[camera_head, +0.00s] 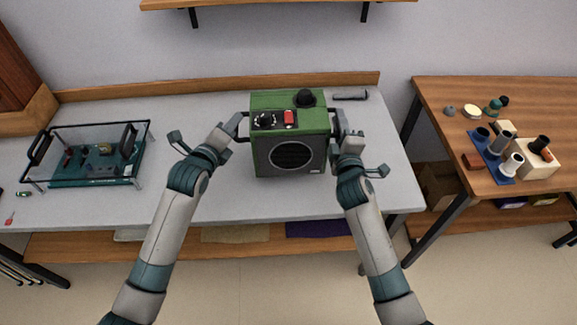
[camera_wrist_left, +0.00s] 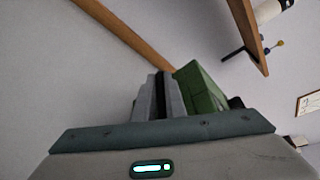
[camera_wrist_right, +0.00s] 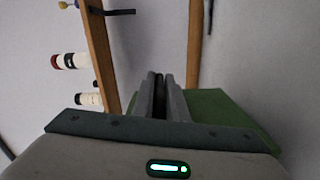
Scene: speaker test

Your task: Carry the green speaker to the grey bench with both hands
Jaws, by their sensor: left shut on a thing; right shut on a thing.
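The green speaker (camera_head: 289,135) is a box with a round dark grille, a red switch and black knobs on top. It is upright at the grey bench (camera_head: 225,200); I cannot tell whether it touches the top. My left gripper (camera_head: 238,125) is shut on its left side handle, and my right gripper (camera_head: 339,130) is shut on its right side handle. Part of the green casing shows beside the fingers in the left wrist view (camera_wrist_left: 202,90) and in the right wrist view (camera_wrist_right: 225,110). The handles are mostly hidden by the fingers.
A clear case (camera_head: 92,150) with a green base stands at the bench's left. A dark tool (camera_head: 350,95) lies behind the speaker to the right. A wooden table (camera_head: 440,100) at right holds a blue tray (camera_head: 503,177) and several small items. A shelf (camera_head: 280,4) hangs above.

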